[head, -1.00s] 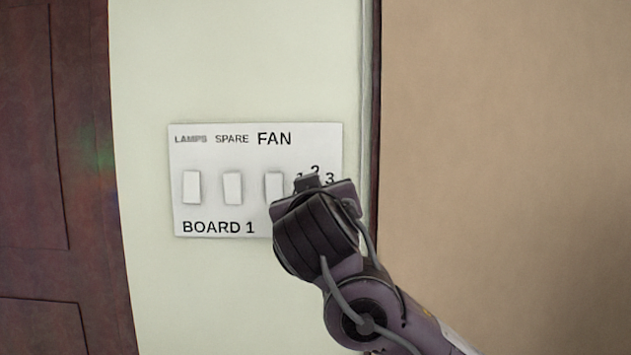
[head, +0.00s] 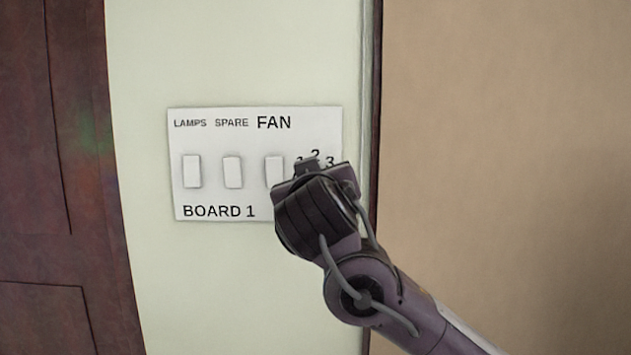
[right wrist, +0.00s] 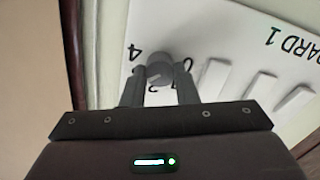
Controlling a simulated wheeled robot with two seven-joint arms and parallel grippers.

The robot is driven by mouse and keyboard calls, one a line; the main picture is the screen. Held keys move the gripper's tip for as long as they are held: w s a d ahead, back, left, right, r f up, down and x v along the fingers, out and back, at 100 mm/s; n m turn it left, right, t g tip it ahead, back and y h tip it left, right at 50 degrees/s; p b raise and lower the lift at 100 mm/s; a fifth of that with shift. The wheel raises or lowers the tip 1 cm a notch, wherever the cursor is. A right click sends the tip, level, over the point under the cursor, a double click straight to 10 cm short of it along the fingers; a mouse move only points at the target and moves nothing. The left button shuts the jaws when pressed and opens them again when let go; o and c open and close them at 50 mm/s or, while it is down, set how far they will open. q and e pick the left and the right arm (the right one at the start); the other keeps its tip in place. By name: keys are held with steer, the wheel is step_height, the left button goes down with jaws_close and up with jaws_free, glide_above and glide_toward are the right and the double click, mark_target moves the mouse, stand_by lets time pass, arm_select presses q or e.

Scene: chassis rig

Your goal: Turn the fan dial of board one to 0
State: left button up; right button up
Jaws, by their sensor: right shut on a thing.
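Board one (head: 215,211) is a white wall plate labelled BOARD 1, with LAMPS, SPARE and FAN along its top. In the head view my right gripper (head: 308,163) is at the board's right end and hides the fan dial; the numbers 2 and 3 show above it. In the right wrist view the grey round fan dial (right wrist: 160,66) is between the two fingers of my right gripper (right wrist: 159,88), which is shut on it. A 4 and a 0 show on either side of the dial. I cannot tell which number it points to. My left gripper is not in view.
Three white rocker switches stand left of the dial; the nearest is the fan switch (head: 274,171), close to my gripper. A dark vertical edge (head: 374,100) runs right of the board, with a tan wall beyond. A dark brown panel (head: 70,180) is at the left.

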steer(key=shift+a+f+n+b, duration=0.15)
steer(key=shift+n+b, duration=0.7)
steer(key=shift+n, duration=6.6)
steer(key=shift+d+f+n+b, duration=0.1)
steer(key=shift+n+b, duration=0.75)
steer(key=shift+n, duration=6.6)
steer(key=shift+f, duration=0.1)
steer(key=o, duration=1)
steer(key=shift+r, duration=0.2)
